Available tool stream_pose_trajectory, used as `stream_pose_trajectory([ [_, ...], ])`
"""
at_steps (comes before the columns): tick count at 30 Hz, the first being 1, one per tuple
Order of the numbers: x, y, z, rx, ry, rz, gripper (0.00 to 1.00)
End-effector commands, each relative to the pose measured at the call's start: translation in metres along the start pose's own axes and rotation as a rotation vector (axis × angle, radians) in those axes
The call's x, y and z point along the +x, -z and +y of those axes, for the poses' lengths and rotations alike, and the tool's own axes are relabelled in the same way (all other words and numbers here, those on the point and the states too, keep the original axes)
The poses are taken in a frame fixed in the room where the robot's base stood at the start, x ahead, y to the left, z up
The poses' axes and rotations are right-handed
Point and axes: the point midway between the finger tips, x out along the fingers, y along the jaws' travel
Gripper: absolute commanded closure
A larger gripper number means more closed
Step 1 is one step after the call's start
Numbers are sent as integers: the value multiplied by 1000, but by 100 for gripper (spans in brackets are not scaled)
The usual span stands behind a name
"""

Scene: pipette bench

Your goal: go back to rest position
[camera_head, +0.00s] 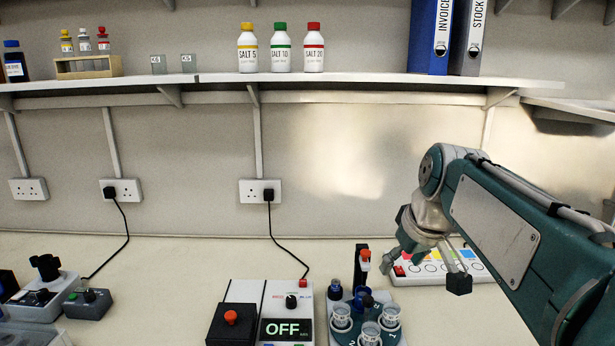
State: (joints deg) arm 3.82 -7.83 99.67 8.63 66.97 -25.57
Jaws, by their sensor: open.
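My gripper (424,278) hangs from my teal arm at the right, above the bench. Its two fingers are spread apart, with nothing seen between them. In the picture it lies in front of a white panel with coloured marks (480,268) and to the right of a blue-grey vial holder (345,337). I cannot tell how high it is above the bench.
A device reading OFF (286,328) stands at front centre, beside a black box with a red knob (231,318). Grey control boxes (88,303) sit at the left. A shelf (300,82) above carries white bottles and binders. The bench behind the devices (190,258) is mostly clear.

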Motion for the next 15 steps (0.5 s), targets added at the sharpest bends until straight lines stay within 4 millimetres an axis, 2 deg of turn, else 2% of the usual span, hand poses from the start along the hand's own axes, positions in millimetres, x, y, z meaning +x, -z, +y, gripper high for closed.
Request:
stream_pose_trajectory([
  [7,-2,-57,-23,92,-42,19,28],
  [15,8,-120,-43,189,-85,44,28],
])
